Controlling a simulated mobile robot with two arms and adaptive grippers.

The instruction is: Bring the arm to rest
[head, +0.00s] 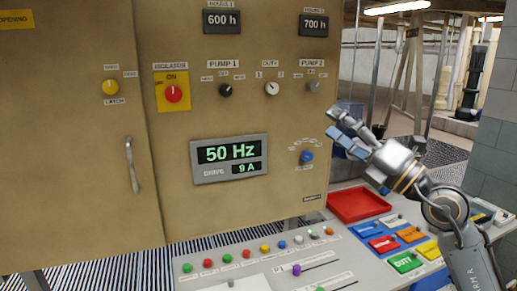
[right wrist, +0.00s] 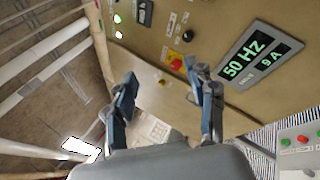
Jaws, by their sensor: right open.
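My right gripper (head: 341,133) is in front of the right part of the tan control cabinet (head: 70,130), in the head view. Its arm comes in from the lower right. In the right wrist view the two fingers of the right gripper (right wrist: 160,92) stand apart with nothing between them. A blue knob (head: 307,156) on the cabinet is just left of and below the gripper, and the two look apart. My left gripper is not in the head view.
A drive display (head: 229,158) reads 50 Hz and 9 A. Below is a sloped desk (head: 240,262) with several buttons and sliders. A tiled pillar (head: 497,130) stands at the right.

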